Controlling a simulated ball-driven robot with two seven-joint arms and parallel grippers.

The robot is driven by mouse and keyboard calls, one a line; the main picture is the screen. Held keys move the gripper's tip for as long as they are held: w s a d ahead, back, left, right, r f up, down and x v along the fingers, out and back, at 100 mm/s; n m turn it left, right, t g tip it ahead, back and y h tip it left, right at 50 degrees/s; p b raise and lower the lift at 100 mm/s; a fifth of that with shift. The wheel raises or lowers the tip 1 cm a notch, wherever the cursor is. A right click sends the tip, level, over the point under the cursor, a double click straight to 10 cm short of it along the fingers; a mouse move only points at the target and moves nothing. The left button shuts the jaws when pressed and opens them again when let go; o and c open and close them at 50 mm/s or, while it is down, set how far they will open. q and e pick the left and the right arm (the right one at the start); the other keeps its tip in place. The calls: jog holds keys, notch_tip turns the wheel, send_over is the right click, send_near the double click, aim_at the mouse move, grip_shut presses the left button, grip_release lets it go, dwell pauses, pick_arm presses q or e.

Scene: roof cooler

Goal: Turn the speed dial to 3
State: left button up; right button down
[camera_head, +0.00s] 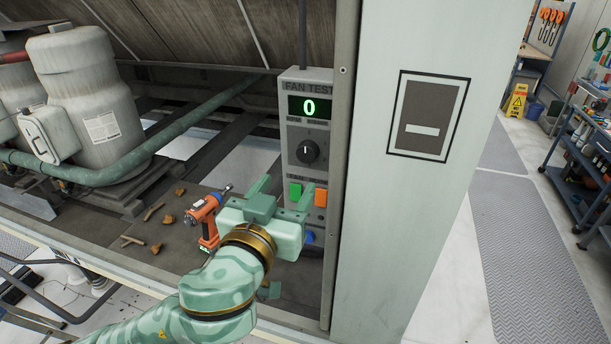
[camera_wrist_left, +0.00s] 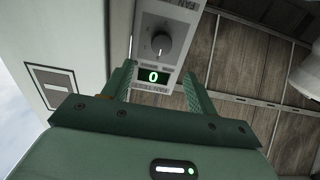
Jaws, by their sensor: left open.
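The fan test box (camera_head: 315,80) is a grey panel fixed beside the pale post in the head view. Its display (camera_head: 310,107) reads a green 0. The black speed dial (camera_head: 307,152) sits below the display, its white mark pointing up. Below it are a green button (camera_head: 295,190) and an orange button (camera_head: 320,196). My left gripper (camera_head: 282,188) is open and empty, in front of the lower part of the box, below the dial. In the left wrist view the dial (camera_wrist_left: 160,44) and display (camera_wrist_left: 154,77) appear upside down, between and beyond the open fingers (camera_wrist_left: 158,85).
An orange cordless tool (camera_head: 207,217) stands left of my left gripper, near several brown scraps (camera_head: 153,212). A green pipe (camera_head: 110,172) and grey compressors (camera_head: 85,90) are at the left. The post (camera_head: 400,220) closes off the right side of the box.

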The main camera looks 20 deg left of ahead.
aim_at(305, 153)
pick_arm(q)
jog(key=w+b, duration=0.6)
jog(key=w, duration=0.3)
jog(key=shift+w+f, duration=0.15)
jog(key=shift+w, duration=0.1)
jog(key=shift+w+b, duration=0.35)
jog(key=shift+w, duration=0.15)
jog(key=c, duration=1)
